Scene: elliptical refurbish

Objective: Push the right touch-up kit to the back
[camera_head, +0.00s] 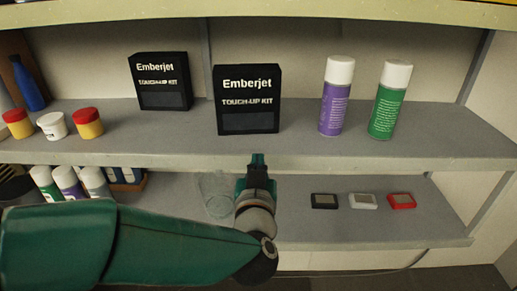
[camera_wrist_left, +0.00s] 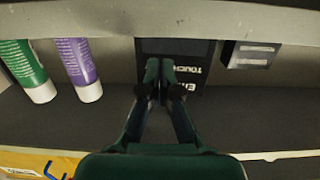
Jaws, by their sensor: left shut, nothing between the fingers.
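The right touch-up kit (camera_head: 247,85) is a black box with white "Emberjet" lettering, standing upright on the upper grey shelf near its front. The left touch-up kit (camera_head: 160,75) is a similar black box, set farther back. My left gripper (camera_head: 257,160) is shut and empty, just in front of the shelf's front edge and below the right kit in the head view. In the upside-down wrist view, the shut fingers (camera_wrist_left: 160,66) overlap the right kit (camera_wrist_left: 198,75), hiding part of it; I cannot tell whether they touch. The left kit (camera_wrist_left: 250,54) is beside it. My right gripper is out of view.
A purple can (camera_head: 335,108) and a green can (camera_head: 386,112) stand right of the right kit. Several small jars and a blue bottle (camera_head: 28,88) stand at left. Bare shelf (camera_head: 205,121) lies around the kits. The lower shelf holds three small boxes and a clear glass (camera_head: 215,195).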

